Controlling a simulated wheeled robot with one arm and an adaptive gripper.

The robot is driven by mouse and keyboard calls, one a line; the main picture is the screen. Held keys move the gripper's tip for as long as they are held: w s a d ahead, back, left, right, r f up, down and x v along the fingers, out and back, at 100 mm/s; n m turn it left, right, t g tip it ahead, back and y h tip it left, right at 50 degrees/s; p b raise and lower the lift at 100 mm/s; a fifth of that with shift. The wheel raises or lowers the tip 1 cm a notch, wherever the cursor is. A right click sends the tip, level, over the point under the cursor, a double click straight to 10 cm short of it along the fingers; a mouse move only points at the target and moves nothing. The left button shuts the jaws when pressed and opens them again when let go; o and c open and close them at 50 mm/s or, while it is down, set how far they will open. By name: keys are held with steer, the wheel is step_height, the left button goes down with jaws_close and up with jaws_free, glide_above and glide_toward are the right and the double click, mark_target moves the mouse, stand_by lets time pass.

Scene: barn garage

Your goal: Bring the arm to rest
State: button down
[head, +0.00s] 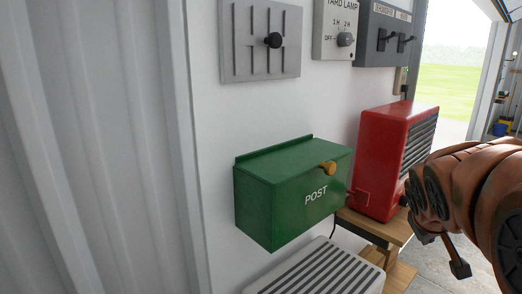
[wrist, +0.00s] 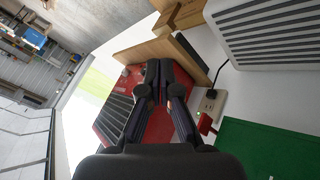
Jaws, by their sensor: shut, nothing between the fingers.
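My arm (head: 470,200) reaches in from the right edge in the head view, in front of the bench and beside the red heater. My gripper (wrist: 158,68) shows in the wrist view with its two dark fingers together and nothing between them. Beyond the fingers are the red heater (head: 385,160) and the wooden bench (head: 375,228). The heater also shows in the wrist view (wrist: 112,122), partly hidden by the fingers. I cannot tell whether the gripper touches anything.
A green POST box (head: 270,200) with a yellow knob hangs on the white wall. A pale slatted unit (head: 315,272) stands below it. A grey lever panel (head: 260,40), a yard lamp switch (head: 336,32) and a grey box with levers (head: 390,38) are above. An open doorway (head: 448,70) is at right.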

steer(key=s+a+f+g+y, duration=0.1)
steer(key=s+a+f, duration=0.3)
steer(key=s, duration=0.4)
steer(key=s+a+f+g+y+p, duration=0.1)
steer(key=s+a+f+g+y, duration=0.1)
steer(key=s+a+f+g, duration=0.2)
steer(key=s+a+f+g+y, duration=0.2)
steer(key=s+a+f, duration=0.3)
steer(key=s, duration=0.9)
steer(key=a+g, duration=0.1)
steer(key=a, duration=0.2)
steer(key=shift+s+a+m+p, duration=0.25)
steer(key=shift+a+m+p, duration=0.05)
steer(key=shift+a+m, duration=0.1)
